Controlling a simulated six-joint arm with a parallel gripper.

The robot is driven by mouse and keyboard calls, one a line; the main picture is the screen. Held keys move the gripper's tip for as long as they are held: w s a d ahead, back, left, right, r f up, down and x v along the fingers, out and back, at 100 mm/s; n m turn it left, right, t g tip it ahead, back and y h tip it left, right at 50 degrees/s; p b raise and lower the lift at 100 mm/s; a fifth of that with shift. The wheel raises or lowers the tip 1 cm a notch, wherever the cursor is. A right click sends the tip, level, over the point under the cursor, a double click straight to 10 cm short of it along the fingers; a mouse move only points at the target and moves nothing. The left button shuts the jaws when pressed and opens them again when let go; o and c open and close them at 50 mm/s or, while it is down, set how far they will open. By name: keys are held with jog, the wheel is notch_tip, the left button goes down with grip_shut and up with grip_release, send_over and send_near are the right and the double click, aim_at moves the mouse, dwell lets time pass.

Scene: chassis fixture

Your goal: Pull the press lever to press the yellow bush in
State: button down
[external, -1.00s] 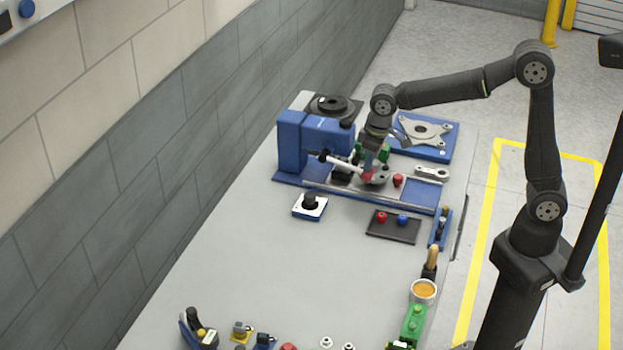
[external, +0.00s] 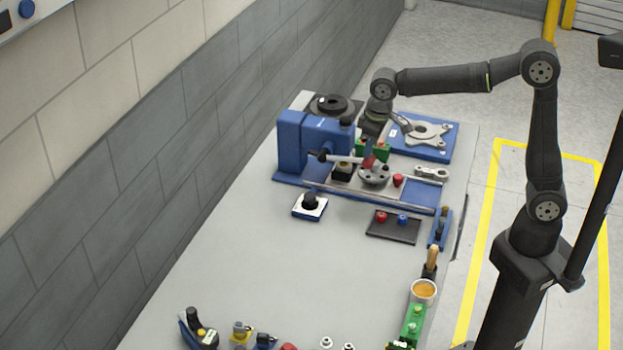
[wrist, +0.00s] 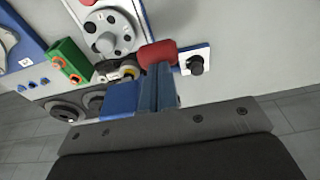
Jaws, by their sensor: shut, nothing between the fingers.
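The blue press (external: 292,140) stands at the far end of the bench. Its lever is a pale rod (external: 341,159) with a red grip (external: 368,162), reaching right from the press. In the wrist view the red grip (wrist: 157,52) lies across the tips of my shut gripper (wrist: 159,72), which holds nothing. I cannot tell whether they touch. In the external view my gripper (external: 379,147) is close by the grip, its fingertips hard to make out. A small yellow part, seemingly the bush (external: 344,165), sits on a black block under the lever; a yellowish bit (wrist: 130,71) shows in the wrist view.
A grey round flange (external: 374,175) stands right of the black block, with a green block (external: 381,150) behind. A blue plate with a grey bracket (external: 426,133) lies at the back right. A dark tray (external: 393,228) sits in front. The middle of the bench is clear.

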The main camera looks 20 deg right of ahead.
notch_tip(320, 180, up, 8)
jog(key=shift+w+a+r, duration=0.25)
jog(key=shift+w+a, duration=0.2)
dwell(0.3)
jog(key=shift+f, duration=0.15)
jog(key=shift+s+d+f, duration=0.1)
jog(key=shift+s+f, duration=0.05)
jog(key=shift+f, duration=0.75)
jog(key=shift+s+d+f, duration=0.1)
jog(key=shift+f, duration=0.8)
